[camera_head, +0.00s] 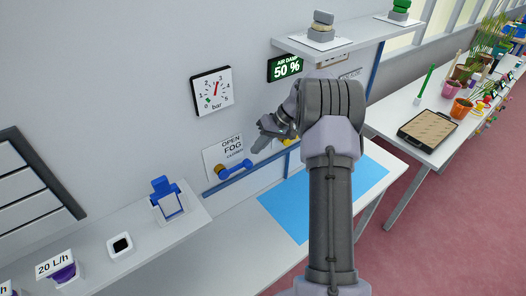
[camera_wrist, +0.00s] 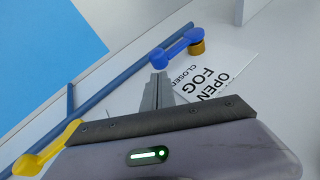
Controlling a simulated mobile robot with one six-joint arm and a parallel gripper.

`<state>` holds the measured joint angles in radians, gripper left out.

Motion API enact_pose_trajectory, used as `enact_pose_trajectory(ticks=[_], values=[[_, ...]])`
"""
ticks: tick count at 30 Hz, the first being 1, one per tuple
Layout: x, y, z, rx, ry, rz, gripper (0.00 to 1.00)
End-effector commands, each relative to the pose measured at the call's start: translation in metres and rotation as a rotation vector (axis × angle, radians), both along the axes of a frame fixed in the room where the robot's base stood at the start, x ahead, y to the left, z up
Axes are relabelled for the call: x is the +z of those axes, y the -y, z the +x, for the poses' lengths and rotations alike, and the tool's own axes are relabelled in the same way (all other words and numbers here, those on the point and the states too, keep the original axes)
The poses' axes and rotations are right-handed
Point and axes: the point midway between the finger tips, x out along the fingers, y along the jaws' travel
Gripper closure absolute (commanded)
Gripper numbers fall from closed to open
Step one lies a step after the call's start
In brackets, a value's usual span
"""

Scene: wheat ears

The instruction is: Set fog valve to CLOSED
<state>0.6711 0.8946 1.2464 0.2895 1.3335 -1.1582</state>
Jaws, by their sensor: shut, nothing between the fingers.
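The fog valve's blue lever (camera_head: 236,169) is on the wall below its white sign (camera_head: 222,150), which reads OPEN, FOG, CLOSED. From its brass-coloured hub (camera_head: 219,172) the lever reaches to the right and slightly up. In the wrist view the lever (camera_wrist: 177,47) lies just beyond my fingertips, with the hub (camera_wrist: 197,47) at its far end and the sign (camera_wrist: 222,75) beside it. My gripper (camera_head: 261,138) is shut and empty, to the right of and above the lever's free end. Its fingertips (camera_wrist: 159,75) appear close to the lever end; contact cannot be told.
A yellow lever (camera_wrist: 45,150) is on the wall nearby. A blue rail (camera_head: 228,182) runs below the valve. A pressure gauge (camera_head: 212,91) hangs above. A blue mat (camera_head: 287,205) lies on the bench below. A shelf (camera_head: 330,45) juts out at upper right.

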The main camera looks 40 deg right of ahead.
Motion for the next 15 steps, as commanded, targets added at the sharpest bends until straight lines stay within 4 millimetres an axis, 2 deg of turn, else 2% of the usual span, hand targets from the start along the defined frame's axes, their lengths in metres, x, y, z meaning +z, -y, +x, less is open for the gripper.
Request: enact_pose_trajectory(ticks=[1,9,15], values=[[0.012,0.003,0.0,-0.001,0.002,-0.003,1.0],[0.036,0.06,-0.02,-0.004,0.004,-0.001,1.0],[0.046,0.081,-0.028,-0.002,0.002,-0.001,1.0]])
